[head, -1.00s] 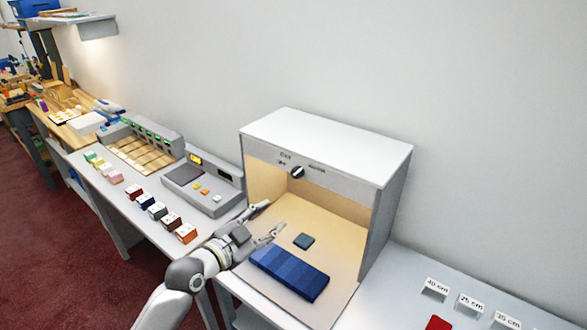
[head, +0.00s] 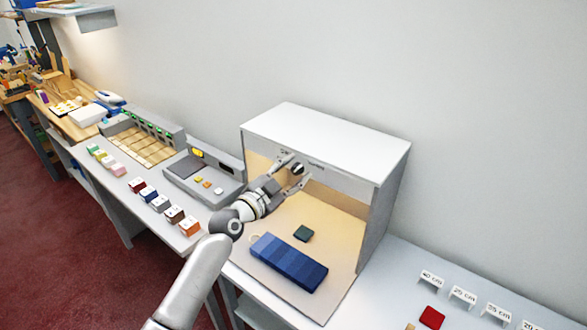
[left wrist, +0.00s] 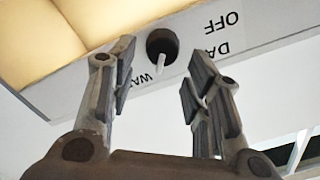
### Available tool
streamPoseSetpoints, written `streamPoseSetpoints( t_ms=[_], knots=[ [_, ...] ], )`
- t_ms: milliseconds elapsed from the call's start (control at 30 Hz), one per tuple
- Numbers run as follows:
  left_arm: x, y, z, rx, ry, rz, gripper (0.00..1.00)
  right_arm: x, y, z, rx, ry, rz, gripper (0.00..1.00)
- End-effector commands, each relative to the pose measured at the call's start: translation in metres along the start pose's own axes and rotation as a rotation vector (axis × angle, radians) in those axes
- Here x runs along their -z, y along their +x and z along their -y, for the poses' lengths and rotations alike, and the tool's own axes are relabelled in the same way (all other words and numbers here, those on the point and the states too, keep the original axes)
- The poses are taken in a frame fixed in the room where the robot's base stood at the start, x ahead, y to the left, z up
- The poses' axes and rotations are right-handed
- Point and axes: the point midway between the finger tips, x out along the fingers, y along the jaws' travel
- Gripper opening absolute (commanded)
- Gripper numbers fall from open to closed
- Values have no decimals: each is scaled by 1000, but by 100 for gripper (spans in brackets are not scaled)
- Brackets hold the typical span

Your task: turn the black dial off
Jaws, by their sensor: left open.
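The black dial (head: 297,168) is on the front top panel of the grey light booth (head: 325,128). In the left wrist view the dial (left wrist: 161,42) is round and black, with a white pointer mark aimed down in the picture, toward the partly hidden "WA" lettering. The "OFF" lettering (left wrist: 222,21) is at the upper right there. My left gripper (head: 294,174) is open in front of the panel. In the left wrist view its fingertips (left wrist: 163,63) stand either side of the dial, with gaps on both sides. My right gripper is not in view.
Inside the booth lie a blue striped swatch (head: 289,262) and a small dark green square (head: 303,233). A grey device (head: 204,178) with buttons stands left of the booth. The wall is behind.

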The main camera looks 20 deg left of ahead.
Motion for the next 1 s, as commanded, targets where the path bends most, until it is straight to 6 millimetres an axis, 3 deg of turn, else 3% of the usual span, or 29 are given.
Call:
streamPoseSetpoints(
  t_ms=[400, 733, 1000],
  knots=[
    [0, 7, -1, -1, -1, 0, 45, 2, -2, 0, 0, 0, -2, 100],
    [0, 7, -1, -1, -1, 0, 4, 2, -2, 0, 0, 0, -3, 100],
    [0, 7, 0, -1, -26, 1, 3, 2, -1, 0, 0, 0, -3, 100]
  ],
)
